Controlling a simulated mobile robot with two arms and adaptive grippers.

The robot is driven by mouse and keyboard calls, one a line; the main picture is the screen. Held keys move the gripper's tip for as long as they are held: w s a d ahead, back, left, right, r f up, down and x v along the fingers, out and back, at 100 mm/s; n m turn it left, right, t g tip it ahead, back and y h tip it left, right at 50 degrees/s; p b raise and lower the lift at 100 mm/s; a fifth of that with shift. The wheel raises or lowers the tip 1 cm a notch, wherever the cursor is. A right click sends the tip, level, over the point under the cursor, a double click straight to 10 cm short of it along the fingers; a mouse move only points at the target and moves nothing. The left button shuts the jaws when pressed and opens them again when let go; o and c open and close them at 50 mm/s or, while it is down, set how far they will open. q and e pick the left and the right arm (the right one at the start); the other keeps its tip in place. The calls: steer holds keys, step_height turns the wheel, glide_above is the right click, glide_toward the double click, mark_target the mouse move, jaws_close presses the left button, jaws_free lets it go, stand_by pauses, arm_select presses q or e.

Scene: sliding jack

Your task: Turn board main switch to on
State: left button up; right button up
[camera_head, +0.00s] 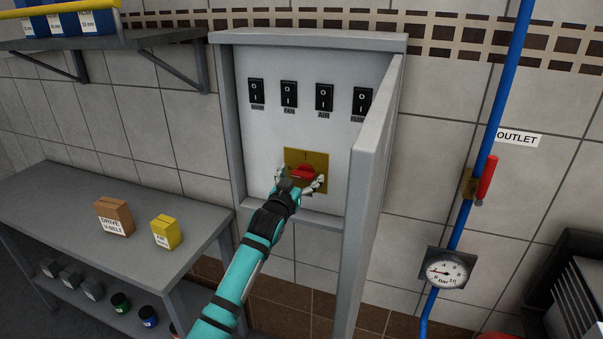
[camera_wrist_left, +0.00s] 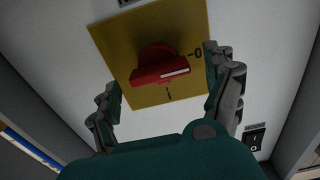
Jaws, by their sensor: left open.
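The main switch is a red rotary knob (camera_head: 306,170) on a yellow plate (camera_head: 320,158), low inside the open grey board cabinet. In the left wrist view the knob (camera_wrist_left: 160,70) has a white mark at its right end, on the side of the plate's "0" label; the "I" label is below the knob. This view is turned over compared with the head view. My left gripper (camera_head: 300,178) is open in front of the plate. Its two fingers (camera_wrist_left: 162,75) stand on either side of the knob, with gaps visible. My right gripper is out of view.
Several black rocker switches (camera_head: 289,94) sit above the plate. The cabinet door (camera_head: 372,190) stands open on the right. A grey table (camera_head: 120,246) with a brown box (camera_head: 115,217) and a yellow box (camera_head: 166,232) is at the left. A blue pipe (camera_head: 483,150) runs at the right.

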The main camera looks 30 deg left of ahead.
arm_select(q)
steer(key=shift+w+a, duration=0.1)
steer(key=shift+w, duration=0.35)
steer(key=c, duration=0.9)
steer(key=shift+c, duration=1.4)
